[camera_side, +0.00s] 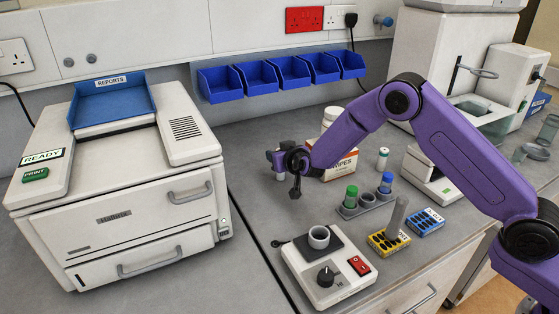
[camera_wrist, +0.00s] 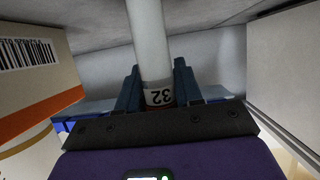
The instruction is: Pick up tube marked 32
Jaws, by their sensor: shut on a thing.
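The tube marked 32 (camera_wrist: 150,40) is a pale, slim cylinder with a white label reading 32, upside down in the wrist view. My gripper (camera_wrist: 158,88) has its two blue fingers shut on the tube, one on each side of the label. The tube's far end runs out of the top of the wrist view. In the side view my gripper (camera_side: 278,163) is beside the left end of the wipes box, above the bench. The held tube is too small to make out clearly there.
The wipes box (camera_side: 338,166) stands close to my gripper; a barcoded box side (camera_wrist: 35,75) shows at left in the wrist view. A grey rack (camera_side: 350,211) with green- and blue-capped tubes, yellow (camera_side: 377,244) and blue (camera_side: 424,224) racks and a hotplate device (camera_side: 310,285) stand in front.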

